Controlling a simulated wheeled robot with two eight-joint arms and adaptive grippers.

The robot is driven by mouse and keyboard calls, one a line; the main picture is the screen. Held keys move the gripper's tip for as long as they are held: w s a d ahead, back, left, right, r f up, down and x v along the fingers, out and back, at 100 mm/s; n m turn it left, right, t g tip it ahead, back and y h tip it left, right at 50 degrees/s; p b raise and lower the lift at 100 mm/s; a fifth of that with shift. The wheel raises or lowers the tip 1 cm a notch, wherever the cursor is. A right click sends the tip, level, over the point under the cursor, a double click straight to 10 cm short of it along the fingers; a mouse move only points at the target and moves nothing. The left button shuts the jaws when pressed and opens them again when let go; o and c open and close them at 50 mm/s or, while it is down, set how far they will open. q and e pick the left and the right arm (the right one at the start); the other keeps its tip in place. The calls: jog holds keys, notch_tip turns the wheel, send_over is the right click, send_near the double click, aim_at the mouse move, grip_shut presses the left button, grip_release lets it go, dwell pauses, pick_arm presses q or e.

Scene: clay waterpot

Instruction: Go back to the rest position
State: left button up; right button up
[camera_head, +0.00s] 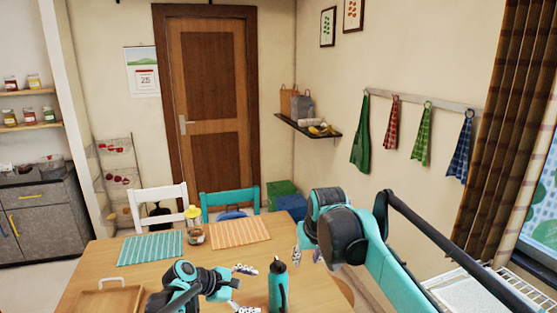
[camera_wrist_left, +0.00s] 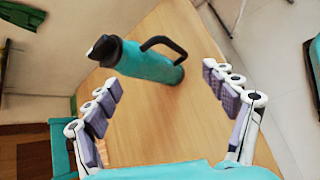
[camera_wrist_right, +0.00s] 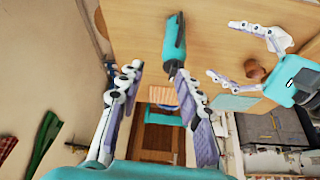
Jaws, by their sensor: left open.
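A teal bottle (camera_head: 278,287) with a dark cap and side handle stands upright on the wooden table (camera_head: 240,265). My left gripper (camera_head: 246,289) is open and empty, just left of the bottle; its wrist view shows the bottle (camera_wrist_left: 150,64) beyond the spread fingers, apart from them. My right gripper (camera_head: 308,257) is at the table's right side, to the right of the bottle and higher up. In the right wrist view its fingers (camera_wrist_right: 157,76) are apart with nothing between them. The bottle (camera_wrist_right: 175,46) shows beyond its fingertips there.
A wooden tray (camera_head: 106,299) is at the near left. A white chair (camera_head: 158,203) and a teal chair (camera_head: 230,203) stand behind.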

pick_arm(q)
jog(key=s+a+m+y, duration=0.3)
jog(key=s+m, duration=0.2)
jog(key=s, duration=0.4)
jog(key=s+a+m+t+y, duration=0.1)
jog(key=s+a+m+y, duration=0.1)
jog(key=s+m, duration=0.4)
jog(key=s+a+r+m+y, duration=0.1)
jog(key=s+a+m+y, duration=0.2)
jog(key=s, duration=1.1)
jog(key=a+m, duration=0.2)
jog(key=m, duration=0.1)
jog(key=shift+t+y, duration=0.3)
pick_arm(e)
jog(key=s+d+f, duration=0.3)
jog(key=s+f, duration=0.1)
jog(key=s, duration=0.4)
jog(key=s+d+f+m+t, duration=0.1)
jog(key=s+d+f, duration=0.2)
jog(key=s, duration=0.6)
jog(key=s+d+f+m+t+h, duration=0.1)
jog(key=s+d+f, duration=0.3)
jog(key=s+f, duration=0.3)
jog(key=shift+s+f, duration=0.2)
jog(key=shift+s, duration=0.95)
